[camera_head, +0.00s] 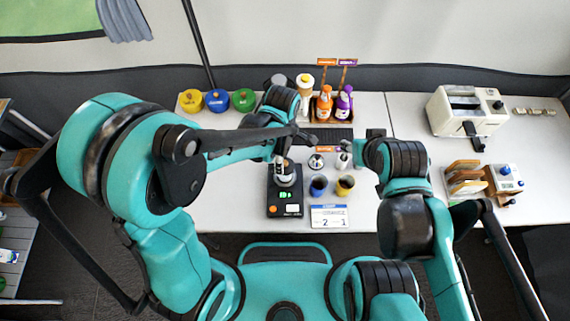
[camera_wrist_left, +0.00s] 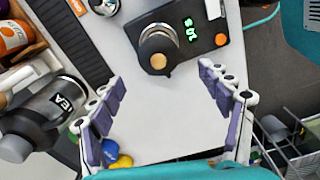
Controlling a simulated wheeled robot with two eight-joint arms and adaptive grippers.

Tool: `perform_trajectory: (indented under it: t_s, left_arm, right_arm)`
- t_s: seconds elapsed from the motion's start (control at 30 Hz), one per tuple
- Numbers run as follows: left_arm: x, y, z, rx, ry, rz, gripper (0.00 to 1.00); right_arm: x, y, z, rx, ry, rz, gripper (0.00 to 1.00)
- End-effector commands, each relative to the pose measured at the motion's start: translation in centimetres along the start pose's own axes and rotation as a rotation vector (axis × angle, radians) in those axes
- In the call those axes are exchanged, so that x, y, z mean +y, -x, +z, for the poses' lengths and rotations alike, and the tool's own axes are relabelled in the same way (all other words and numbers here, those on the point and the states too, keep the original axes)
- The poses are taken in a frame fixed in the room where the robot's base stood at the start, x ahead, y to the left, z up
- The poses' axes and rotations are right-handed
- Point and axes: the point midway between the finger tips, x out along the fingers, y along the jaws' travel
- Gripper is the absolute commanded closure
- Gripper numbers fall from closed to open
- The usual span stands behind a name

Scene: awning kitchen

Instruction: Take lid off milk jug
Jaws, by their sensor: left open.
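The milk jug (camera_head: 284,178) looks like the small metal vessel on a black device with green digits (camera_head: 285,203), at the table's middle front. In the left wrist view the jug (camera_wrist_left: 158,40) has a lid with a tan knob (camera_wrist_left: 157,62). My left gripper (camera_head: 281,158) is over the jug; in its wrist view the gripper (camera_wrist_left: 160,78) is open and empty, its purple-padded fingers spread either side of the knob, apart from it. My right gripper (camera_head: 347,156) is right of the jug, behind the cups; its jaws are too small to read.
A blue cup (camera_head: 318,186) and a yellow cup (camera_head: 345,186) stand right of the device, behind a small sign (camera_head: 329,216). Bottles (camera_head: 322,104) stand at the back. A grey tea container (camera_wrist_left: 40,115) is at left in the wrist view. A white machine (camera_head: 466,112) stands at right.

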Motion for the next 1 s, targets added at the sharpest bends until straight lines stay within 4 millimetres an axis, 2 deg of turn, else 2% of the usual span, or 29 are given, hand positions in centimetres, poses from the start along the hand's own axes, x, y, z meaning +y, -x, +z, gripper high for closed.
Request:
perform_trajectory:
  t_s: [0.1,0.23,0.53,0.57,0.7,0.77,0.87,0.9,1.0]
  left_arm:
    - [0.1,-2.2,0.4,0.000,-0.002,0.001,0.23]
    - [0.1,-3.8,0.4,0.000,-0.001,0.001,0.23]
    - [0.1,-4.2,0.3,0.000,-0.001,0.001,0.23]
    - [0.1,-4.2,0.3,0.000,-0.001,0.001,0.28]
    - [0.1,-4.2,0.3,0.000,-0.002,0.001,0.65]
    - [0.1,-4.2,0.3,0.000,-0.002,0.001,0.79]
    - [0.1,-4.2,0.3,0.000,-0.002,0.001,0.91]
    - [0.1,-4.2,0.3,0.000,-0.002,0.002,0.99]
    - [0.1,-4.3,0.3,0.000,-0.002,0.001,1.00]
  right_arm:
    - [0.0,-0.9,0.6,0.000,0.000,0.000,0.60]
    - [0.0,-1.3,0.9,0.000,0.000,0.000,0.60]
    - [0.0,-1.3,0.9,0.000,0.000,0.000,0.60]
    - [0.0,-1.3,0.9,0.000,0.000,0.000,0.60]
    - [0.0,-1.3,0.9,0.000,0.000,0.000,0.60]
    - [0.0,-1.3,0.9,0.000,0.000,0.000,0.60]
    - [0.0,-1.3,0.9,0.000,0.000,0.000,0.60]
    - [0.0,-1.3,0.9,0.000,0.000,0.000,0.60]
    - [0.0,-1.3,0.9,0.000,0.000,0.000,0.60]
